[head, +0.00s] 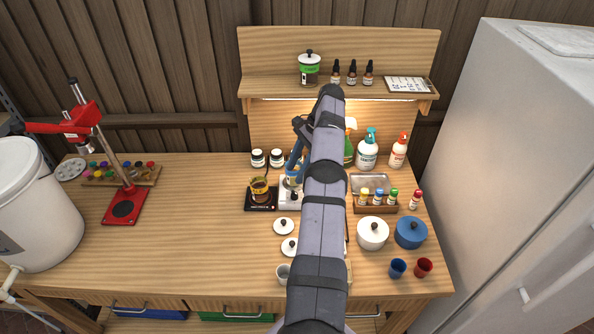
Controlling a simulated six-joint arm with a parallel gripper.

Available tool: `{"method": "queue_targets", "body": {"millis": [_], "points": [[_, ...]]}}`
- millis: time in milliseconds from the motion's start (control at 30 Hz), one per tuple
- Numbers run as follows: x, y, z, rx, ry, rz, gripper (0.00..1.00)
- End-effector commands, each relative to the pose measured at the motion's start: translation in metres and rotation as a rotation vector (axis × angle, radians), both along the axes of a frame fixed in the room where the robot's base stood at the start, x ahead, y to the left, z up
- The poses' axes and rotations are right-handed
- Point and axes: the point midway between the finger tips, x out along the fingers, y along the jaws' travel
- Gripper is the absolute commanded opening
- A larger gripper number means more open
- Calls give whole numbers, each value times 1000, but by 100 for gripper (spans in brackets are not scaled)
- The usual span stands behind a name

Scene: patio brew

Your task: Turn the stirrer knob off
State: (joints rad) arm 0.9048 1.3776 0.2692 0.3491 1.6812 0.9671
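A pale device that looks like the stirrer (288,200) stands mid-bench, just right of a black plate, and my arm covers its right part. A small vessel seems to stand on it. I cannot make out its knob, which is hidden or too small to tell. My arm crosses the picture from the bottom and bends down near the shelf. My gripper (295,163) seems to point down over the stirrer. Its fingers are mostly hidden and too small to read, so I cannot tell whether they are open or touch anything.
A black plate (261,208) bears a glass of dark amber liquid (260,188) left of the stirrer. Small dark jars (257,158) stand behind. White lids (284,226) lie in front. A bottle rack (375,209) and pots (373,233) stand right. The bench's left-centre (195,235) is clear.

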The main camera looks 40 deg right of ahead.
Motion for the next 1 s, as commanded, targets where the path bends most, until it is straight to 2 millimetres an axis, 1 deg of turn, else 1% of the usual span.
{"method": "queue_targets", "body": {"millis": [133, 200, 267, 333, 400, 500, 600, 667, 700, 800, 900, 1000], "points": [[9, 7, -7, -7, -7, 20, 39], [20, 10, 2, -34, -27, 39, 39], [32, 14, 15, -65, -54, 59, 39], [43, 24, 28, -86, -73, 86, 39], [47, 38, 36, -98, -68, 112, 39], [43, 51, 38, -131, -28, 146, 39], [33, 53, 30, -188, 7, 228, 39], [22, 48, 22, -226, 24, 309, 39], [13, 43, 12, -248, 37, 378, 39], [-2, 33, -17, -294, 56, 568, 39], [-4, 20, -26, -348, 37, 725, 39], [2, 10, -25, -395, 5, 839, 39]]}}
